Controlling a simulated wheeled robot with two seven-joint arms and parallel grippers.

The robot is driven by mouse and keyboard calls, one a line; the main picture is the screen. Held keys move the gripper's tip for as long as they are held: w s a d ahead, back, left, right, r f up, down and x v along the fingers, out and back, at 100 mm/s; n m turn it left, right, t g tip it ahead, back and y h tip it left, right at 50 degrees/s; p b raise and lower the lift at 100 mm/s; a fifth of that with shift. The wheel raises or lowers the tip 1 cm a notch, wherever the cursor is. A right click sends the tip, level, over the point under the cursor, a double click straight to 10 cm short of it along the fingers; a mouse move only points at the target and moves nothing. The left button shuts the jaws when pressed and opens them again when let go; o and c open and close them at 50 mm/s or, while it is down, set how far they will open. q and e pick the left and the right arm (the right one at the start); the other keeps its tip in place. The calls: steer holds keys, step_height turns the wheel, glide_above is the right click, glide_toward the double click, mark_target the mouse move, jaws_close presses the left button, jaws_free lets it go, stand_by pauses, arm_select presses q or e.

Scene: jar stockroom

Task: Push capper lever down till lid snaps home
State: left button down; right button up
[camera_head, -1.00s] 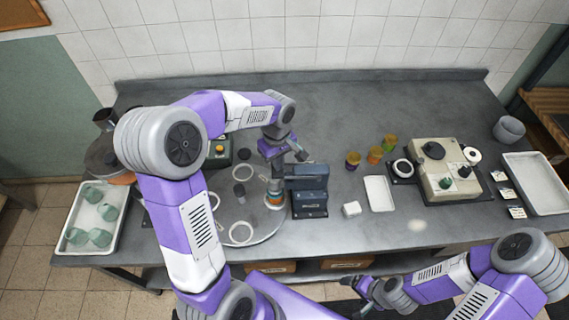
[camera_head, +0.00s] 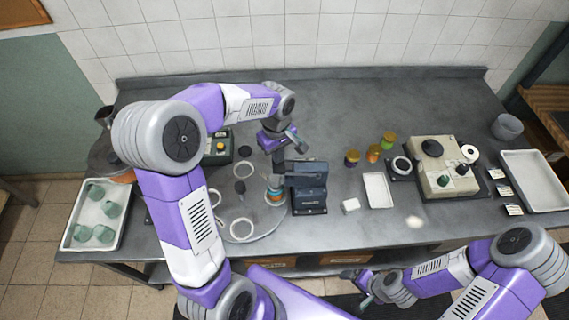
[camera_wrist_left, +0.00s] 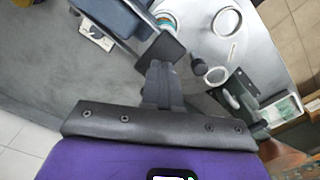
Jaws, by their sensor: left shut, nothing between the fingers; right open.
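The dark blue capper (camera_head: 309,188) stands on the bench right of the round turntable (camera_head: 262,234). It also shows at the top of the left wrist view (camera_wrist_left: 115,18). Its dark lever (camera_wrist_left: 160,48) reaches out over the turntable side. A jar with orange and blue bands (camera_head: 274,196) stands beside the capper, partly hidden from above. My left gripper (camera_head: 296,146) is shut and empty, near the lever; in the left wrist view its fingertips (camera_wrist_left: 158,68) overlap the lever's near edge, and contact cannot be told. My right gripper (camera_head: 352,276) is open and empty at the bench's front.
A tray of green glass jars (camera_head: 73,240) is at the left. White rings mark the turntable's places. The back of the bench is clear.

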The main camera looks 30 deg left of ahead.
arm_select(q)
steer(key=shift+r+p, duration=1.9)
steer(key=shift+r, duration=0.65)
steer(key=shift+f, duration=0.1)
